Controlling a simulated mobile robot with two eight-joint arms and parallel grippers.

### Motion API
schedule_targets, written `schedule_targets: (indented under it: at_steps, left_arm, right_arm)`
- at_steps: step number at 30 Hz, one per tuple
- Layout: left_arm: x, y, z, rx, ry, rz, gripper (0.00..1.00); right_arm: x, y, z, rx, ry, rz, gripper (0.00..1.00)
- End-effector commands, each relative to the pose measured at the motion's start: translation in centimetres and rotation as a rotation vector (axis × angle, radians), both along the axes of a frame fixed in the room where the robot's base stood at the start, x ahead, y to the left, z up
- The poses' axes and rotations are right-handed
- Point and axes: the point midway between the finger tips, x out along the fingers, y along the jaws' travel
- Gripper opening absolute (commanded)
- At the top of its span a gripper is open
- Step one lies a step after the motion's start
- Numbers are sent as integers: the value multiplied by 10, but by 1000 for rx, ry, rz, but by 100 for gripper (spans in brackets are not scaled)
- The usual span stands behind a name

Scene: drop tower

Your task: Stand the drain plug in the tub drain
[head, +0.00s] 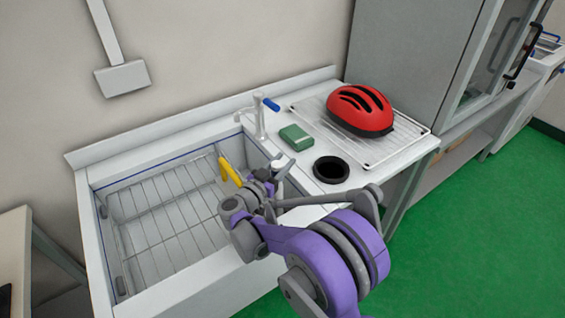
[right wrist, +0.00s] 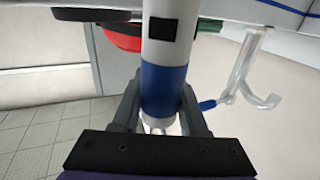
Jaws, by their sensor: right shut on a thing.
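The drain plug (right wrist: 163,85) is a white cylinder with a blue band and a black square mark. In the right wrist view it stands between the two fingers of my right gripper (right wrist: 160,112), which is shut on its blue band. In the head view my right gripper (head: 268,184) is over the right side of the tub (head: 160,205), near its right wall. A small white part of the plug (head: 280,165) shows beside the gripper. The tub has a wire rack in its bottom. I cannot make out the tub drain. My left gripper is out of view.
A yellow thing (head: 229,171) is at the tub's back side. A tap (head: 259,116) with a blue lever stands behind. On the right counter are a green block (head: 296,137), a black ring-shaped thing (head: 331,170) and a red helmet (head: 360,109) on a wire rack.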

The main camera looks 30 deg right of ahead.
Motion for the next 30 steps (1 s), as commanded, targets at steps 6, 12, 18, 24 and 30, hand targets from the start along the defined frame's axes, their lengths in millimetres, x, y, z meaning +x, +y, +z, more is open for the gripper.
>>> schedule_targets:
  at_steps: [6,12,18,24,30]
  left_arm:
    - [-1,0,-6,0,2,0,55]
    - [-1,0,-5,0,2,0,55]
    - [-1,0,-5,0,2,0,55]
    - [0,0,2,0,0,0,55]
    - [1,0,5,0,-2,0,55]
  right_arm:
    - [0,1,-7,2,2,1,0]
    - [1,1,-8,4,2,3,71]
    - [1,1,-8,5,3,4,73]
    - [1,2,-1,6,2,5,73]
    - [-10,24,5,6,2,8,73]
